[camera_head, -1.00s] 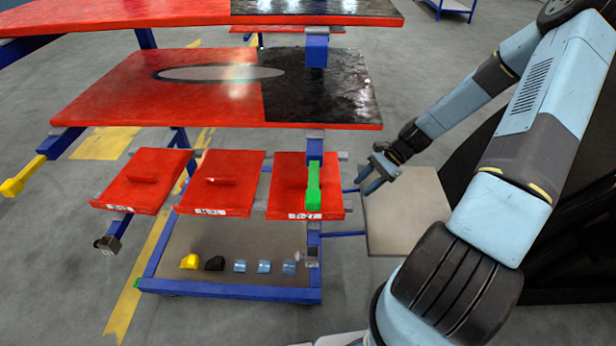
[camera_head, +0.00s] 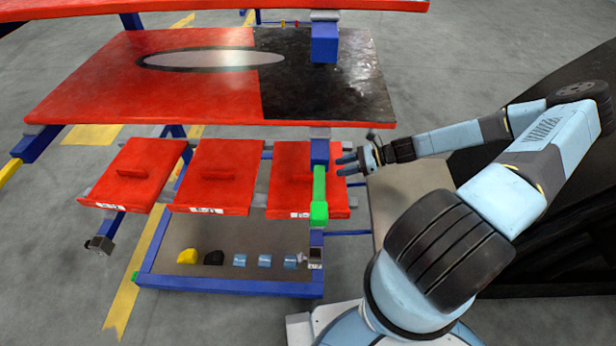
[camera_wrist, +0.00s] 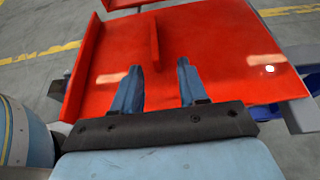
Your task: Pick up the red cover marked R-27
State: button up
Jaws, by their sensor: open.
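The right-hand red cover (camera_head: 290,185) lies on the rack in the head view. Its white front label is too small to read surely now, but looked like R-27 earlier. A green bar (camera_head: 319,195) and a blue post in front hide part of it, including any handle. My gripper (camera_head: 345,163) is at its right edge in the head view, open and empty. In the wrist view, my gripper (camera_wrist: 159,66) has its two blue fingers spread over a red cover (camera_wrist: 215,50), likely the same one. Its upright rib handle (camera_wrist: 155,42) stands just ahead of the fingertips, roughly between them.
Two more red covers, left (camera_head: 140,175) and middle (camera_head: 215,177), lie beside it. A large red and black panel (camera_head: 140,85) is above and behind. A lower shelf (camera_head: 200,230) holds several small blocks. A grey-beige panel (camera_head: 410,190) is right of the rack.

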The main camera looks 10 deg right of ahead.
aim_at(312, 176)
jog(key=x, duration=0.6)
jog(key=shift+a+f, duration=0.1)
jog(key=shift+a, duration=0.05)
jog(key=shift+s+x, duration=0.2)
jog(key=shift+x, duration=1.1)
jog(key=shift+s+x, duration=0.2)
jog(key=shift+x, duration=1.15)
jog(key=shift+a, duration=0.1)
grip_shut()
